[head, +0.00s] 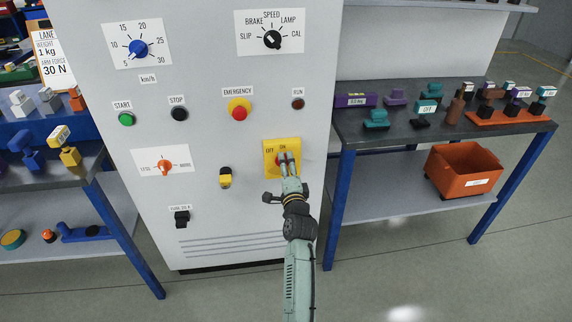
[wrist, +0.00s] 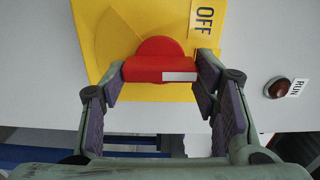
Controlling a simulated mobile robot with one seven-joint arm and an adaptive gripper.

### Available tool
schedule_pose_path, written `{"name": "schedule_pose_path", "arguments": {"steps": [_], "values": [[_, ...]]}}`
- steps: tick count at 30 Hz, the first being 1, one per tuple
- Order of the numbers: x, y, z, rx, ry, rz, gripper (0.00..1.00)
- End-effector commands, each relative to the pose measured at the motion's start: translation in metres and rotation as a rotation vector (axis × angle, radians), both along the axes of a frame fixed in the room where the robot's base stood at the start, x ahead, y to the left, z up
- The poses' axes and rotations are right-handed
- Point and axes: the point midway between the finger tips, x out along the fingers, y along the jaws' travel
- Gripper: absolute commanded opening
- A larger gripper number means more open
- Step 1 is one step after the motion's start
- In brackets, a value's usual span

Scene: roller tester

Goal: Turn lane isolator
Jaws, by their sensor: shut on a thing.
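The lane isolator is a red handle (head: 279,161) on a yellow plate (head: 268,172), low on the right side of the grey cabinet, with OFF and ON labels along the plate's top. My gripper (head: 287,160) is at the plate, its fingers over the handle. In the wrist view the fingers (wrist: 160,78) close on both ends of the handle's bar (wrist: 145,70). The bar lies across that picture, its white stripe towards the right finger. The OFF label (wrist: 204,15) shows above the right finger; ON is not visible there.
The cabinet (head: 210,225) carries other controls: a red emergency button (head: 239,109), a RUN lamp (head: 298,104), a yellow-black switch (head: 225,178) and an orange knob (head: 166,166). A blue-legged bench (head: 450,128) stands right, an orange crate (head: 464,171) on its lower shelf.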

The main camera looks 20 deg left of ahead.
Motion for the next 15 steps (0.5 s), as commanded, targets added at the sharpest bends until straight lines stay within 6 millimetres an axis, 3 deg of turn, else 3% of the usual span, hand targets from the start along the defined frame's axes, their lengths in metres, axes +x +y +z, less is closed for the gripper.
{"name": "schedule_pose_path", "arguments": {"steps": [15], "values": [[0.0002,-0.0003,-0.0002,0.034,0.020,-0.001,0.27]]}}
